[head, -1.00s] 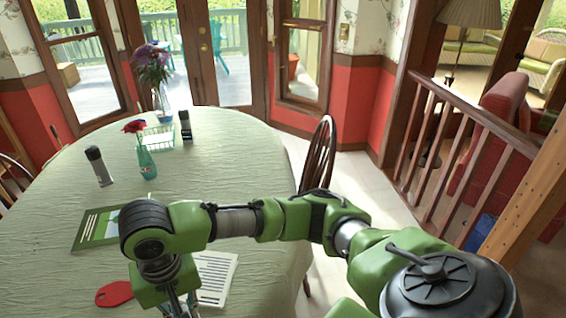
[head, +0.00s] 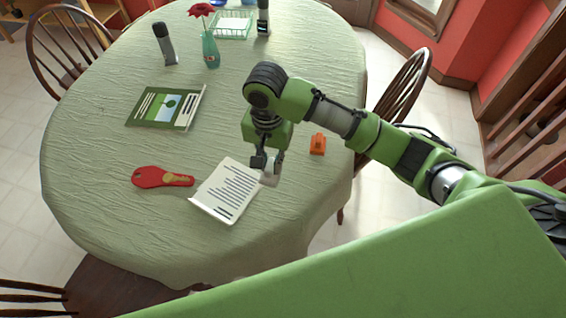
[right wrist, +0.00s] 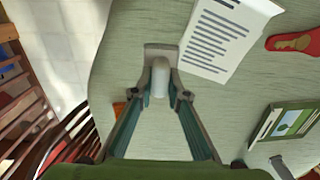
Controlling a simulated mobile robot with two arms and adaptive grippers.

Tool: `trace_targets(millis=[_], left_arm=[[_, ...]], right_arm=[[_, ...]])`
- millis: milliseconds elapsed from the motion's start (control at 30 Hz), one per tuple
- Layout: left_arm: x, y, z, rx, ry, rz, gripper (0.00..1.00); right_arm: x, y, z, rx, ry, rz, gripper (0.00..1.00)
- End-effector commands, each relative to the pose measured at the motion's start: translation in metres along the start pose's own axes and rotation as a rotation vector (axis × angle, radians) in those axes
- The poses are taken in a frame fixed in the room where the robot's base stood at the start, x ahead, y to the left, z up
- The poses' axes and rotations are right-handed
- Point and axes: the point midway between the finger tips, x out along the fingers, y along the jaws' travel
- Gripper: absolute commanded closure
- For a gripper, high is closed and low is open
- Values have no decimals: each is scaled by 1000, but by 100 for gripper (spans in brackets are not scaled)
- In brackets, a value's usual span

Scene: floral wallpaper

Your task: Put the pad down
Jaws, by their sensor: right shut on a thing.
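My right gripper (head: 266,163) points down over the right part of the table, beside the upper right corner of the printed paper. In the right wrist view my right gripper (right wrist: 162,66) is shut on a small pale grey, rounded thing, which I take for the pad (right wrist: 160,80). The pad shows only as a small pale patch (head: 269,179) in the head view. It is close above the cloth; I cannot tell whether it touches. My left gripper is not in view.
On the green-clothed table (head: 110,110) lie a printed paper (head: 231,188), a red paddle-shaped thing (head: 160,177), a green booklet (head: 168,107) and an orange item (head: 318,143). The cloth's lower right part is clear.

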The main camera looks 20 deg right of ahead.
Motion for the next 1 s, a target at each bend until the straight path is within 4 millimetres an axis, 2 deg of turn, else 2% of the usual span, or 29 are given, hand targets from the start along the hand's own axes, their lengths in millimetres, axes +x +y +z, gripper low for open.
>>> trace_targets(millis=[33, 200, 300, 467, 700, 1000], left_arm=[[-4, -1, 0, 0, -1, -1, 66], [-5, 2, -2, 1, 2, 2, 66], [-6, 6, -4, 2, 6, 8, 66], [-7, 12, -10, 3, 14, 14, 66], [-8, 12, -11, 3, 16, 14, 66], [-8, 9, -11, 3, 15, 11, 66]], right_arm=[[4, 4, -14, 6, 2, 4, 100], [37, 6, -39, 2, 0, 3, 100], [50, 7, -49, 1, 0, 0, 100], [60, 8, -56, -1, 0, 0, 100], [90, 9, -60, -2, 0, 0, 100], [94, 9, -60, -2, 1, -1, 100]])
